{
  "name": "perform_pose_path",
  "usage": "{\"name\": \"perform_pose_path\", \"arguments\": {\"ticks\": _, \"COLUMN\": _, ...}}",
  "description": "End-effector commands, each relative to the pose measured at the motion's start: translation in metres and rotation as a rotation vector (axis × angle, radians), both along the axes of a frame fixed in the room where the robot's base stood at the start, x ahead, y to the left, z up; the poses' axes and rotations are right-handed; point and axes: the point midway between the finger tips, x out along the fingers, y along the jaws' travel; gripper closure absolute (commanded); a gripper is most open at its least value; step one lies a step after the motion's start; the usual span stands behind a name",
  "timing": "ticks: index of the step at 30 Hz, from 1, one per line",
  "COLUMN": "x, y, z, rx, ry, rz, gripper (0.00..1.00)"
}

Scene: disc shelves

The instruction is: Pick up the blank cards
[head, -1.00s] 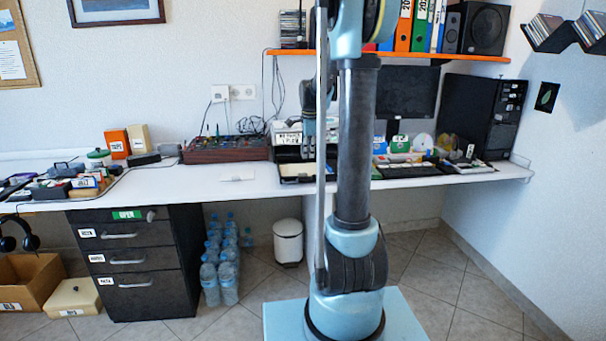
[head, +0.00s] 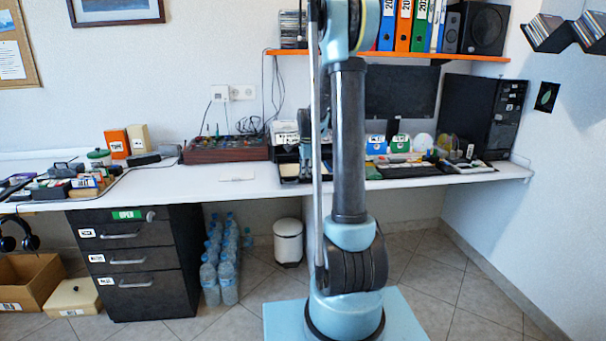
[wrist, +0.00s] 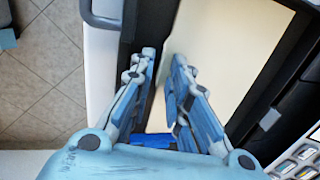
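My gripper (wrist: 164,56) points down over a black tray on the desk. Its two blue-grey fingers are apart, with a narrow gap between the tips. A pale cream, blank-looking sheet or stack (wrist: 225,50) lies in the tray, under and to the right of the fingers in the wrist view; I cannot tell whether it is the blank cards or whether the fingers touch it. In the head view the black tray (head: 289,170) stands near the desk's middle, and my arm partly hides it. A flat white piece (head: 237,178) lies on the desk left of the tray.
A brown control box (head: 225,150) stands behind that space. A keyboard (head: 408,171), a monitor (head: 402,92) and a black computer tower (head: 482,115) stand to the right. An orange shelf (head: 440,56) hangs above.

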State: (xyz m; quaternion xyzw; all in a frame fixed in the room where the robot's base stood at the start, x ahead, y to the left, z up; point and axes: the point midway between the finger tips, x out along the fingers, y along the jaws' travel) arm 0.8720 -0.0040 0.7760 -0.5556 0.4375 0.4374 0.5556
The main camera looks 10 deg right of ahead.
Motion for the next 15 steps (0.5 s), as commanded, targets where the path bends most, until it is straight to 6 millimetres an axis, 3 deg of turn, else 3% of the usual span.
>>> {"name": "perform_pose_path", "arguments": {"ticks": 7, "x": 0.0003, "y": 0.0001, "z": -0.0011, "rx": 0.000, "ry": 0.000, "rz": 0.000, "gripper": 0.84}}
{"name": "perform_pose_path", "arguments": {"ticks": 9, "x": 0.0003, "y": 0.0001, "z": -0.0011, "rx": 0.000, "ry": 0.000, "rz": 0.000, "gripper": 1.00}}
{"name": "perform_pose_path", "arguments": {"ticks": 15, "x": 0.0002, "y": 0.0001, "z": -0.0009, "rx": 0.000, "ry": 0.000, "rz": 0.000, "gripper": 1.00}}
